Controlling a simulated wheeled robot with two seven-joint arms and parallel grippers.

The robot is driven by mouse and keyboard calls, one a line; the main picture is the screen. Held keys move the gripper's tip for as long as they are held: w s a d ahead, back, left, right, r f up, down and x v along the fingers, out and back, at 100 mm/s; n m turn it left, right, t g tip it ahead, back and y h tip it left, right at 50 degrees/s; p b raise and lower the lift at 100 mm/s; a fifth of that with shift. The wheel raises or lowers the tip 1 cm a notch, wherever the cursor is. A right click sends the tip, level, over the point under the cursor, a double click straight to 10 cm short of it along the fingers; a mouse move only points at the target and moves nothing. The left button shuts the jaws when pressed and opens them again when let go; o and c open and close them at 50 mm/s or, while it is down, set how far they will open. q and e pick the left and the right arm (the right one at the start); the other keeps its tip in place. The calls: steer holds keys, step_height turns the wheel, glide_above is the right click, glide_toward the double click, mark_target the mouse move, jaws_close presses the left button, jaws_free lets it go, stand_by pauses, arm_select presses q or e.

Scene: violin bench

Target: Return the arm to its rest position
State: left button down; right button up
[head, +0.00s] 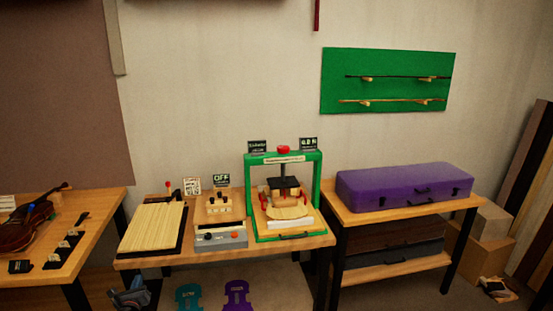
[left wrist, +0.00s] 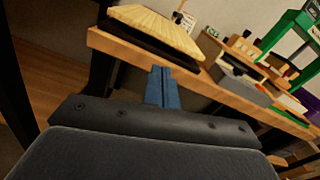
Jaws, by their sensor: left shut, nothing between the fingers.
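My left gripper (head: 130,294) is low in the head view, in front of and below the front edge of the middle bench (head: 290,244). In the left wrist view its blue fingers (left wrist: 162,86) are together with nothing between them. They appear just in front of the bench edge (left wrist: 130,55); I cannot tell the exact gap. The rest of the left arm is out of the head view. My right gripper does not show.
The middle bench holds a ribbed wooden board (head: 152,228), a grey control box (head: 221,237) and a green press (head: 318,185). A violin (head: 22,230) lies on the left table. A purple case (head: 400,186) lies on the right table. Blue and purple templates (head: 236,294) are below the bench.

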arm_select(q)
steer(key=s+a+f+n+g+y, duration=0.3)
steer(key=f+n, duration=0.4)
steer(key=n, duration=0.8)
steer(key=s+d+f+n+g+h, duration=0.25)
steer(key=s+d+f+n, duration=0.25)
steer(key=f, duration=0.5)
steer(key=s+d+f+n+g+h, duration=0.1)
steer(key=s+d+f+n+g, duration=0.4)
steer(key=f, duration=0.5)
steer(key=s+d+f+n+g+h, duration=0.2)
steer(key=s+d+f+h, duration=0.1)
steer(key=s+d+f, duration=1.25)
steer(key=s+d+f+g, duration=0.1)
steer(key=s+d+f, duration=0.1)
steer(key=s, duration=0.6)
steer(key=s+d+f+g+h, duration=0.1)
steer(key=s+d+f, duration=0.2)
steer(key=s, duration=0.6)
steer(key=s+d+f+n+g, duration=0.1)
steer(key=s+d+f, duration=0.1)
steer(key=s+d, duration=0.4)
steer(key=shift+s+d+f, duration=0.15)
steer(key=shift+s+d, duration=0.1)
steer(key=shift+s, duration=0.9)
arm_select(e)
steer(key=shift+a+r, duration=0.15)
arm_select(q)
steer(key=shift+h, duration=0.25)
